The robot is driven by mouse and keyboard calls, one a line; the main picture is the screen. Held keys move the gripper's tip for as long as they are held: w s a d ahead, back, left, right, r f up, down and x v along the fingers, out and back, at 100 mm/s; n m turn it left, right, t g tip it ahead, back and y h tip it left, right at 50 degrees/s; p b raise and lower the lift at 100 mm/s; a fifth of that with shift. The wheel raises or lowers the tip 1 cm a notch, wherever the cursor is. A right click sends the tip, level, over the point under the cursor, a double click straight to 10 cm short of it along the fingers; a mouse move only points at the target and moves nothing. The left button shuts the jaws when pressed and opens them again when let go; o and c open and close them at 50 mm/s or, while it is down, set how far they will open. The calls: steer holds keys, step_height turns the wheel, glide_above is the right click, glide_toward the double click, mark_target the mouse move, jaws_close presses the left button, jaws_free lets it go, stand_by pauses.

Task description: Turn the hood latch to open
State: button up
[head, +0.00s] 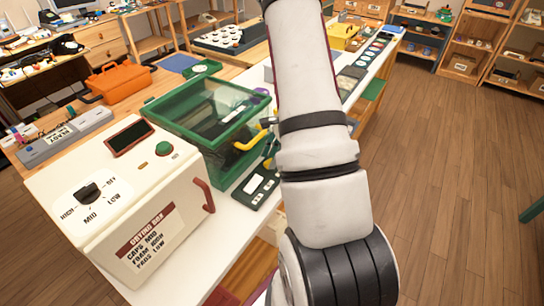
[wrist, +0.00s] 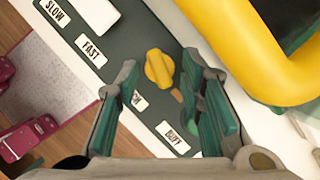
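The green box with a clear hood (head: 215,108) stands on the bench in the head view, with a yellow bar handle (head: 250,140) on its near right side. The yellow bar (wrist: 290,80) fills the upper right of the wrist view. A yellow knob (wrist: 158,68) sits on a dark green panel (wrist: 120,50) labelled SLOW, FAST and BUFF; another label is partly hidden. I cannot tell whether this knob is the hood latch. My gripper (wrist: 160,72) is open, its fingertips on either side of the knob, with gaps visible. My arm hides most of the gripper in the head view.
A cream box (head: 125,200) with a dial and a red handle stands in front of the green box. An orange toolbox (head: 117,82) is behind at left. Dark red parts (wrist: 30,140) show at lower left in the wrist view.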

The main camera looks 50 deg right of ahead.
steer(key=shift+f, duration=0.15)
steer(key=shift+c, duration=0.6)
jaws_close()
stand_by(0.7)
steer(key=shift+o, duration=0.6)
jaws_free()
steer(key=v, duration=1.2)
